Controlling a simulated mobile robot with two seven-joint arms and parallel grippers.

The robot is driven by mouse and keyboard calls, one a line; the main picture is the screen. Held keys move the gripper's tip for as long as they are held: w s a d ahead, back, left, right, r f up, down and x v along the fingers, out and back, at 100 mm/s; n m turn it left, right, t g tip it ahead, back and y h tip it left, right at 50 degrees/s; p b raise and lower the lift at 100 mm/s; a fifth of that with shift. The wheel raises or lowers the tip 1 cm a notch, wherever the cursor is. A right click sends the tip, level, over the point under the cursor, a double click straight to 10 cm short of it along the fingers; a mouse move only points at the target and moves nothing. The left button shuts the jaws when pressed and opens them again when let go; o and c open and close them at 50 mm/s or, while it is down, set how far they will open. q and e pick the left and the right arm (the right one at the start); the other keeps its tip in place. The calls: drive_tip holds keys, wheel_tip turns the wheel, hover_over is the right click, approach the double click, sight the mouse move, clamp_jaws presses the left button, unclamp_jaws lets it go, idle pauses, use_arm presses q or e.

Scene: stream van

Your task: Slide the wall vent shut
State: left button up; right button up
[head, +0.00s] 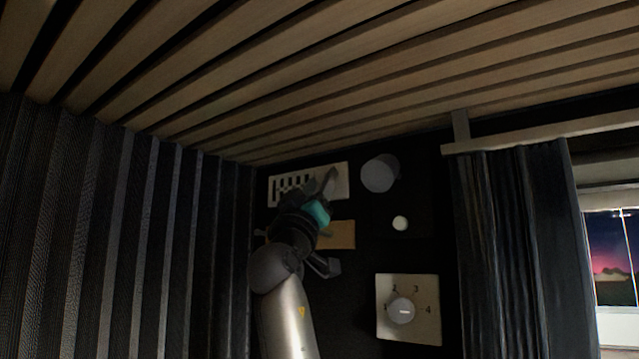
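The wall vent (292,187) is a pale rectangular plate with a row of dark slots, high on the dark wall. Its slots show at the left part; the right end is plain. My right arm reaches up from below, and my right gripper (328,184) is at the right half of the vent, covering part of its lower edge. A grey finger overlaps the plate there. I cannot tell whether it touches the vent or whether the fingers are apart. Any slider or tab is hidden or too small to see. My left gripper is not in view.
A grey round fixture (380,173) and a small pale knob (400,223) are right of the vent. Below are a tan block (342,235), partly behind my arm, and a numbered dial plate (424,323). A slatted ceiling (330,90) is close above; a dark curtain (515,250) hangs right.

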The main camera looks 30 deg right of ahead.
clamp_jaws()
idle(1.1)
